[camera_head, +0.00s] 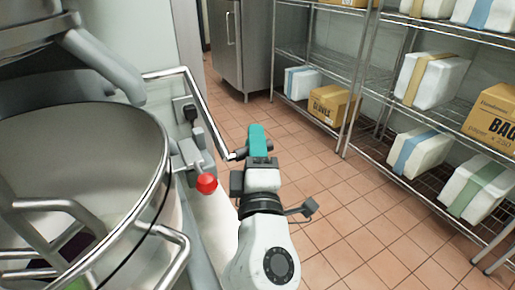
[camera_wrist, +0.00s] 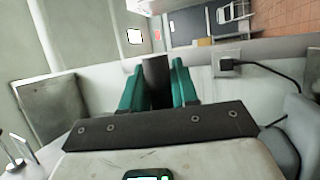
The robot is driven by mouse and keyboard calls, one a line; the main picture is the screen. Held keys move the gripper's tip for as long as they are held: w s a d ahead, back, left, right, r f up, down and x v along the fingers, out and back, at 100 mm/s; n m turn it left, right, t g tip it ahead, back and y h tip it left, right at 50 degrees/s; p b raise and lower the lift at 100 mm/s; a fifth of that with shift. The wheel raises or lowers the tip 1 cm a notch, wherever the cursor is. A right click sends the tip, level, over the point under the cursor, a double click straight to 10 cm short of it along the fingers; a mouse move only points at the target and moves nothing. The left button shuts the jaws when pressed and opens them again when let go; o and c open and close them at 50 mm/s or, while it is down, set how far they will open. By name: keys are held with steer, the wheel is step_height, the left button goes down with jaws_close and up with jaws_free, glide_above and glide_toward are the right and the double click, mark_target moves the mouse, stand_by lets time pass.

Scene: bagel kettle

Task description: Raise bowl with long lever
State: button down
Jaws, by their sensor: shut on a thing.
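The big steel mixer bowl (camera_head: 85,160) fills the left of the head view, under the mixer head. The long lever (camera_head: 207,108) is a bent metal bar. It runs from beside the bowl outward and down to a dark grip (camera_head: 240,153) at its end. My gripper (camera_head: 258,138), with teal fingers, is at that grip and shut on it. In the wrist view the dark grip (camera_wrist: 156,75) stands between the two teal fingers of my gripper (camera_wrist: 158,88). The fingers partly hide the grip in the head view.
A short lever with a red knob (camera_head: 206,184) sticks out close to the left of my arm. A wire shelf (camera_head: 350,110) with boxes stands to the right. The tiled floor (camera_head: 340,215) between is clear. A plug and cable (camera_wrist: 228,64) show on the wall.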

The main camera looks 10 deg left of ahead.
steer(key=shift+w+a+f+b, duration=0.2)
steer(key=shift+w+f+b, duration=0.1)
steer(key=shift+f+b, duration=0.35)
steer(key=shift+w+a+f+b, duration=0.2)
steer(key=shift+f+b, duration=0.25)
steer(key=shift+f, duration=0.3)
steer(key=shift+w, duration=0.1)
steer(key=c, duration=0.9)
jaws_free()
steer(key=shift+r, duration=0.1)
steer(key=shift+c, duration=0.2)
steer(key=v, duration=1)
steer(key=shift+s, duration=0.35)
